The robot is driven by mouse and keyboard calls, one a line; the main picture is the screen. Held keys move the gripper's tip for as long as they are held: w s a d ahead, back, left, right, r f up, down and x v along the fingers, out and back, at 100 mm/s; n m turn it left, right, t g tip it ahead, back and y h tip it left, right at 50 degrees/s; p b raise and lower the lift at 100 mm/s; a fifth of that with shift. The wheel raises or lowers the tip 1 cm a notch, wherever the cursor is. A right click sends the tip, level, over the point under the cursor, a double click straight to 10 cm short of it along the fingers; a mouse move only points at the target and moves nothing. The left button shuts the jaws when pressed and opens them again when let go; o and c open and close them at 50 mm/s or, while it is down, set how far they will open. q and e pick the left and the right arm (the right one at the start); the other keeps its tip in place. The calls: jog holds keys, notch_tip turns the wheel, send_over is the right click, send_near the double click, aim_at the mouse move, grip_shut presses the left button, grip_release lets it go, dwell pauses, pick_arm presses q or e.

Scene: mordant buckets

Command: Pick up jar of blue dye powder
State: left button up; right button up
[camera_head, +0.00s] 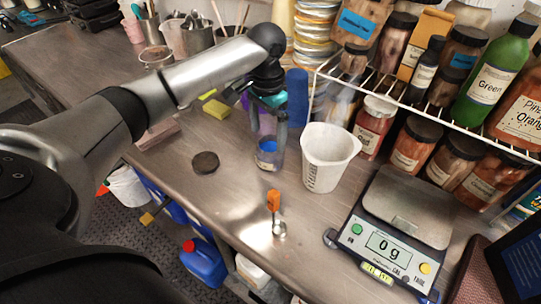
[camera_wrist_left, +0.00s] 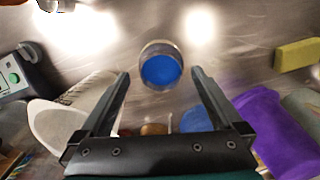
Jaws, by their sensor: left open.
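The jar of blue dye powder (camera_head: 268,160) is an open clear jar, upright on the metal bench, with bright blue powder inside. In the left wrist view the jar (camera_wrist_left: 161,66) is seen from above, centred between the fingertips. My left gripper (camera_head: 268,132) points down over the jar, fingers open and nothing gripped. In the left wrist view the fingers (camera_wrist_left: 160,76) stand apart on either side of the jar; contact cannot be told. My right gripper is not in view.
A black lid (camera_head: 205,162) lies left of the jar. A white measuring beaker (camera_head: 326,165) stands close on its right, with a scale (camera_head: 385,243) reading 0 g beyond. An orange-handled scoop (camera_head: 274,205) is in front. A wire rack (camera_head: 430,115) with jars is at back right.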

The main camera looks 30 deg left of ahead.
aim_at(271, 147)
pick_arm(q)
jog(key=shift+w+d+f+b, duration=0.1)
jog(key=shift+w+f+b, duration=0.15)
jog(key=shift+f, duration=0.75)
jog(key=shift+w+a+f+b, duration=0.1)
jog(key=shift+f+b, duration=0.1)
jog(key=shift+f, duration=0.8)
jog(key=shift+w+d+f+b, duration=0.1)
jog(key=shift+w+f+b, duration=0.15)
jog(key=shift+f, duration=0.75)
jog(key=shift+c, duration=0.2)
jog(key=c, duration=1.1)
